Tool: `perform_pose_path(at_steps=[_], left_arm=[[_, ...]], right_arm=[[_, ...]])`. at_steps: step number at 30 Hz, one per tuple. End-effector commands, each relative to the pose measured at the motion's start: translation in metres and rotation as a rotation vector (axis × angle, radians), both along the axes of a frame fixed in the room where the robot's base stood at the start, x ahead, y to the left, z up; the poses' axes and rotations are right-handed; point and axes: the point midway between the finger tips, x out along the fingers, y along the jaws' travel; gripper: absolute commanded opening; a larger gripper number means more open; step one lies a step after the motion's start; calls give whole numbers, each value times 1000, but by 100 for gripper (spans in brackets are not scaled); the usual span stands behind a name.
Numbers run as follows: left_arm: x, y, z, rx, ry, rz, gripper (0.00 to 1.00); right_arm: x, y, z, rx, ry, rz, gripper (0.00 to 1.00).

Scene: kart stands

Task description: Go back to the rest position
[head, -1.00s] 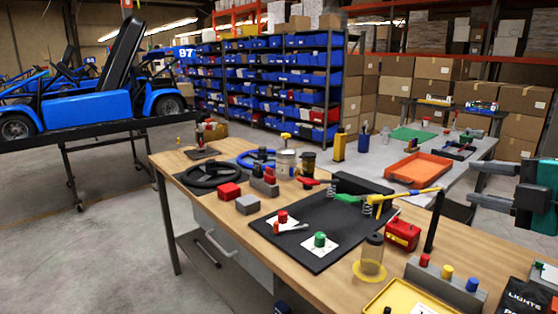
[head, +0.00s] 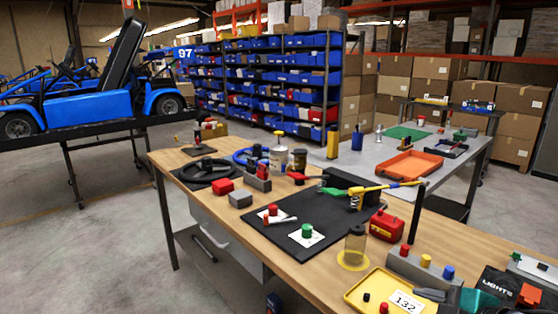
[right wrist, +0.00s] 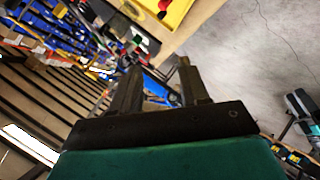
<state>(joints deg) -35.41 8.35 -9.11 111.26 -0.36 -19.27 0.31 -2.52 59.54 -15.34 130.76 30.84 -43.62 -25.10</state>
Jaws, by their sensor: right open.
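My right gripper is low at the bottom right of the head view, where its green housing (head: 478,300) and a dark finger show at the picture's edge near the yellow tray (head: 362,299). In the right wrist view my right gripper (right wrist: 157,75) has its two dark fingers apart, with nothing held between them. The wooden workbench (head: 290,235) fills the lower middle of the head view. My left gripper is not recognisable in either view.
A grey table (head: 366,163) with an orange tray (head: 408,165) stands behind.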

Motion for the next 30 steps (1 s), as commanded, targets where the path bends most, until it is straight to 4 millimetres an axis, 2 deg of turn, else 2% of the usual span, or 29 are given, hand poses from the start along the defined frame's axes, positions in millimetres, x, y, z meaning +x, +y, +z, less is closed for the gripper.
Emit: perform_pose_path(at_steps=[1, 3, 10, 15, 24, 25, 30], left_arm=[[-1, 0, -1, 0, 2, -1, 43], [-1, -1, -1, -1, 3, -1, 43], [-5, -2, -3, -3, 11, -4, 43], [-6, -3, -3, -4, 12, -4, 43], [-6, -3, -3, -6, 13, -3, 43], [-5, -3, -4, -6, 13, -3, 43], [-5, -3, -12, -6, 12, -1, 43]], right_arm=[[-12, 10, -17, 50, 58, -48, 45], [-28, 18, -38, 99, 134, -125, 45], [-90, 31, -91, 245, 395, -441, 45], [-134, 32, -115, 313, 556, -661, 45], [-201, 35, -137, 381, 780, -980, 45], [-203, 35, -141, 385, 787, -998, 45], [-178, 39, -168, 436, 694, -940, 45]])
